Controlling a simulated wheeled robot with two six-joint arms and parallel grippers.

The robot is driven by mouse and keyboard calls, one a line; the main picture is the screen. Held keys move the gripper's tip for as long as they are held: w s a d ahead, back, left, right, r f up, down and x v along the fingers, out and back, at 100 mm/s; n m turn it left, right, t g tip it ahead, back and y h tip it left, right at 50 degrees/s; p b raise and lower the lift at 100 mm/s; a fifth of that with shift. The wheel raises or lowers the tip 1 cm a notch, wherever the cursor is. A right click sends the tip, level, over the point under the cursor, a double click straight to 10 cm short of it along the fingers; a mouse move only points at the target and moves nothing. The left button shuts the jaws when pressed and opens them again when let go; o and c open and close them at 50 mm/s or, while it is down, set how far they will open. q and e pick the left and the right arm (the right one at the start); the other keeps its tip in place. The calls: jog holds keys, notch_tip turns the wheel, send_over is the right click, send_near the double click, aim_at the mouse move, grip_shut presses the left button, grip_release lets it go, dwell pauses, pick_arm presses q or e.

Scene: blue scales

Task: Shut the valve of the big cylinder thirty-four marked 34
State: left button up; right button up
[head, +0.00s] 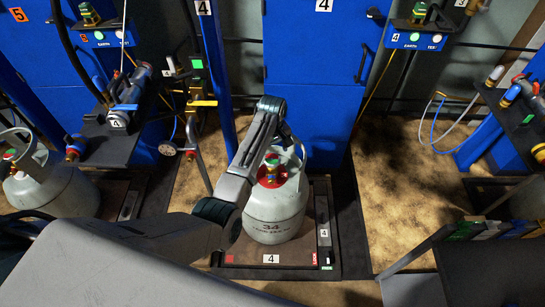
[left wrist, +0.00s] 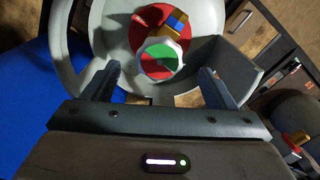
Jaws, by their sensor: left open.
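The big grey cylinder (head: 273,212) marked 34 stands upright on the scale numbered 4 (head: 243,258) in the head view. Its valve (head: 271,164) sits on top within a guard ring, on a red collar. In the left wrist view the valve's round red and green handwheel (left wrist: 160,60) faces the camera, with a brass and blue fitting (left wrist: 172,22) behind it. My left gripper (left wrist: 159,74) is open, with one finger on each side of the handwheel and visible gaps to it. In the head view my left arm partly covers the cylinder and hides the fingertips. My right gripper is not in view.
A blue cabinet (head: 315,60) stands close behind the cylinder. Another grey cylinder (head: 50,188) stands on the left, next to a dark shelf (head: 110,150) with hoses. Brown floor (head: 395,190) is clear to the right. The pale guard ring (left wrist: 70,60) surrounds the valve.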

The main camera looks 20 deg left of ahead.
aim_at(272, 159)
pick_arm(q)
jog(key=shift+f, duration=1.95)
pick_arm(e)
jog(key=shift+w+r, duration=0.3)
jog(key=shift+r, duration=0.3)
pick_arm(q)
jog(key=c, duration=1)
